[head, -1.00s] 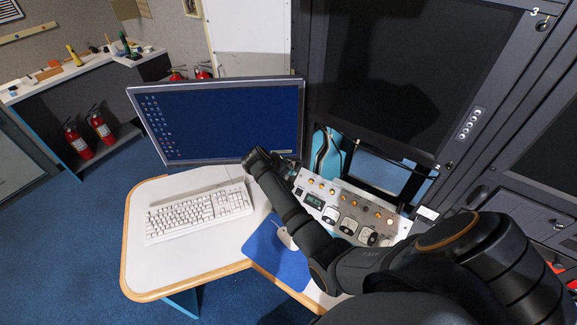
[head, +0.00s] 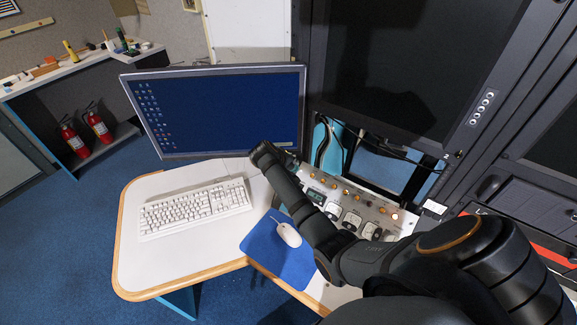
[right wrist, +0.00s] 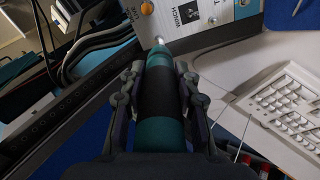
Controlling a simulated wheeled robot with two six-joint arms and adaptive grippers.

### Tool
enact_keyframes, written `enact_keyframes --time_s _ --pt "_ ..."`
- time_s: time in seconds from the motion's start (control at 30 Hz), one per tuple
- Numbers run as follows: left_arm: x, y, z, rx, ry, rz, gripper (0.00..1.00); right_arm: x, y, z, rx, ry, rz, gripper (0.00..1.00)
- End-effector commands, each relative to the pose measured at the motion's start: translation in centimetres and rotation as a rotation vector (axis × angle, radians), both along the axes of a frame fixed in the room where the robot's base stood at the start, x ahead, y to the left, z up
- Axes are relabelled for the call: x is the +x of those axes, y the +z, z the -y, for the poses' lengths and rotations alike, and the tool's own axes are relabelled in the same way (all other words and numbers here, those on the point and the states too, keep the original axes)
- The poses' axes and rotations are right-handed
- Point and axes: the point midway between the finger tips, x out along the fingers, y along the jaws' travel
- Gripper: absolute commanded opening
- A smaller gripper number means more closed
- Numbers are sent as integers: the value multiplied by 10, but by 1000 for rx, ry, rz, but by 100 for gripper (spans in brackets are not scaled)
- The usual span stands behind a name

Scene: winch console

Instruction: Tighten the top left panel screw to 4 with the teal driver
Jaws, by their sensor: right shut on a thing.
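My right gripper (right wrist: 160,82) is shut on the teal driver (right wrist: 160,110), which has a teal handle with a black band. The driver's pale tip (right wrist: 159,41) points at the edge of the light panel (right wrist: 190,20), lettered "WINCH"; I cannot tell whether it touches. A small amber round part (right wrist: 147,8) sits on the panel beyond the tip; I cannot tell whether it is a screw or a lamp. In the head view the console panel (head: 330,208) is partly behind my right arm, and the driver is hidden. My left gripper is not in view.
A monitor (head: 220,110) stands left of the console. A keyboard (head: 195,208) and a mouse (head: 287,235) on a blue pad (head: 270,258) lie on the desk (head: 140,260). Dark cables (right wrist: 70,62) run beside the panel in the wrist view. A large dark screen (head: 400,65) rises behind.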

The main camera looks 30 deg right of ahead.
Motion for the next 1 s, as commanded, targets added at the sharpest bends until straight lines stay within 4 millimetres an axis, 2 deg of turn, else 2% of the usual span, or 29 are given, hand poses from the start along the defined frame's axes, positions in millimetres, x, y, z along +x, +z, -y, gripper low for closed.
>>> enact_keyframes --time_s 0.33,1.0 --pt "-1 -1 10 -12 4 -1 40 1 0 0 -1 0 2 0" --pt "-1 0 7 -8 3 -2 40 3 -4 6 -1 1 3 0"
